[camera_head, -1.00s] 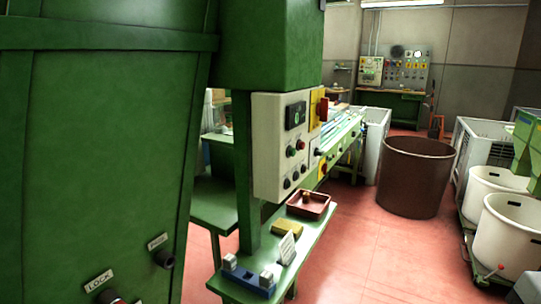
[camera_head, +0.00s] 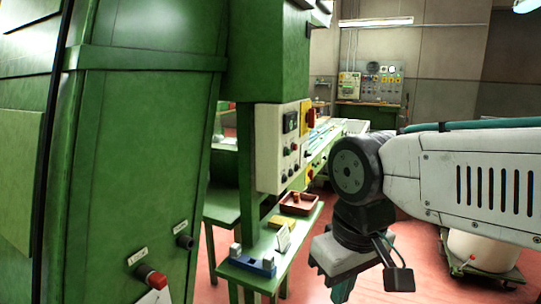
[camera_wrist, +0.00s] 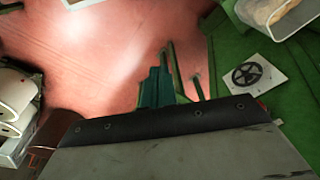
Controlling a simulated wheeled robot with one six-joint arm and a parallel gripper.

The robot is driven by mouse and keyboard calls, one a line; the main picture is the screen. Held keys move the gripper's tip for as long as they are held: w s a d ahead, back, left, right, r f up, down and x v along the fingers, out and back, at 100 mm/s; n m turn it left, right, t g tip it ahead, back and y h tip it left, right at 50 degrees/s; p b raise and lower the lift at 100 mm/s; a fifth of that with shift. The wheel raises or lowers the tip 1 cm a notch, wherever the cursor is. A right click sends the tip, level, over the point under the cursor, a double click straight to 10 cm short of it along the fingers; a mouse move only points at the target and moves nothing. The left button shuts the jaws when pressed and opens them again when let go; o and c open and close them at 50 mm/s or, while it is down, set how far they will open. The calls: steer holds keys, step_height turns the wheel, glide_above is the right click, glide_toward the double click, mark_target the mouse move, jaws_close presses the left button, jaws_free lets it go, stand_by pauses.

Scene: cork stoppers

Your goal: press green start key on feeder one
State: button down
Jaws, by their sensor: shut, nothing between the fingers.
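A pale control box (camera_head: 268,150) with a dark display, a yellow-and-red switch and several small round buttons hangs on the green machine. One small button on its face (camera_head: 286,151) looks green, with a red one beside it, but they are too small to read. My gripper (camera_head: 343,291) hangs low at the right of the box, well apart from it, partly cut off by the lower edge. In the wrist view my gripper (camera_wrist: 155,88) is shut and empty, over red floor. The box is not recognisable in the wrist view.
A green cabinet (camera_head: 130,150) with a red knob (camera_head: 152,279) fills the left. A low green bench with a reddish-brown tray (camera_head: 299,203) and a blue block fixture (camera_head: 248,265) stands below the box. A white tub (camera_head: 478,250) is at right.

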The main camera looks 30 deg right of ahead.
mark_target(289, 152)
steer(key=w+d+r+m+t+y, duration=0.2)
steer(key=w+r+m+t, duration=0.15)
steer(key=w, duration=0.65)
steer(key=w+d+r+m+t+y, duration=0.25)
steer(key=w+m, duration=0.25)
steer(key=w, duration=0.5)
steer(key=w+d+r+m+t+h, duration=0.1)
steer(key=w+d+m+t+h, duration=0.1)
steer(key=w+d, duration=0.3)
steer(key=w+d+r+m+t+h, duration=0.2)
steer(key=w+d+m, duration=0.2)
steer(key=d, duration=0.9)
steer(key=shift+w+r+m, duration=0.2)
steer(key=shift+w+m, duration=0.2)
steer(key=shift+m, duration=0.35)
steer(key=shift+a, duration=0.15)
steer(key=w+a, duration=0.5)
steer(key=w, duration=0.2)
steer(key=shift+a, duration=0.15)
steer(key=shift+a, duration=0.1)
